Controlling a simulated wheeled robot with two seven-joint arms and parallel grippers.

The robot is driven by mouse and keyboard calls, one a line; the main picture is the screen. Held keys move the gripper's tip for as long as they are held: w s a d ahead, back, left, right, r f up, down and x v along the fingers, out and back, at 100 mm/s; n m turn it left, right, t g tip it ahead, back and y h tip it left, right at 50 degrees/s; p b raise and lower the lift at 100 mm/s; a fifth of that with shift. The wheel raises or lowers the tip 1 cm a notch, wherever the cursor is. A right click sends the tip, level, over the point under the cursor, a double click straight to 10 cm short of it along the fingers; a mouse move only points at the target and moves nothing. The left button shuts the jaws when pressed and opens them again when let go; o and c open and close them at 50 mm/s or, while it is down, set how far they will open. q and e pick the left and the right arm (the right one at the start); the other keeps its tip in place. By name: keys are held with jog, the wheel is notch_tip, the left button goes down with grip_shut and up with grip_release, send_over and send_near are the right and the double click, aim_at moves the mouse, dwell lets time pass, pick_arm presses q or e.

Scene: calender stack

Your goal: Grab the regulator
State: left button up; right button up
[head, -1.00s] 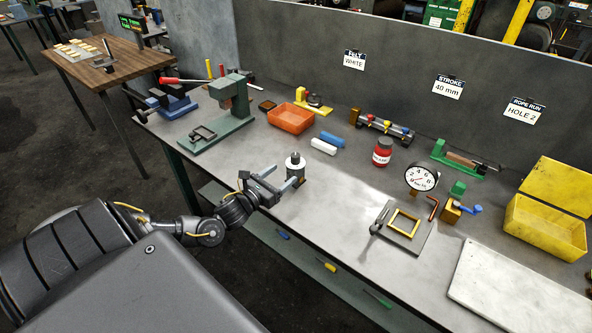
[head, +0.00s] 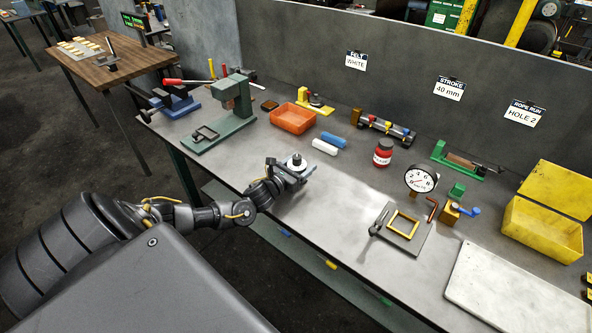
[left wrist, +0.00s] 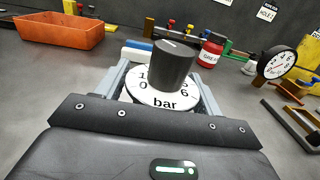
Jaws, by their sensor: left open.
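The regulator (head: 294,161) stands upright on the metal bench, with a dark knob above a white round dial. In the left wrist view the knob (left wrist: 173,65) and the dial marked "bar" (left wrist: 162,98) fill the middle. My left gripper (head: 297,170) is open, with one finger on each side of the regulator just below the dial. I cannot tell whether the fingers touch it. The regulator's lower body is hidden by the gripper. My right gripper is not in view.
An orange bin (head: 292,118) and white and blue rolls (head: 325,147) lie behind the regulator. A green press (head: 225,120) stands to the left. A red jar (head: 383,153) and a pressure gauge (head: 420,179) stand to the right. The bench front between regulator and clamp plate is clear.

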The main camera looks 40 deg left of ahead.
pick_arm(q)
jog(key=c, duration=1.3)
jog(key=shift+r, duration=0.1)
jog(key=shift+c, duration=0.6)
jog(key=shift+r+b, duration=0.35)
jog(key=shift+r, duration=0.25)
jog(key=s+r, duration=0.1)
jog(key=r, duration=0.1)
jog(key=s+a+r+b, duration=0.1)
jog(key=r, duration=0.1)
jog(key=s+r, duration=0.2)
jog(key=shift+s+a+r+b, duration=0.1)
jog(key=shift+a+r+b, duration=0.05)
jog(key=shift+r+b, duration=0.2)
jog(key=s+a+r+b, duration=0.1)
jog(key=s+a+r, duration=0.1)
jog(key=s+r, duration=0.3)
jog(key=shift+s+a+b, duration=0.3)
jog(key=shift+s, duration=1.8)
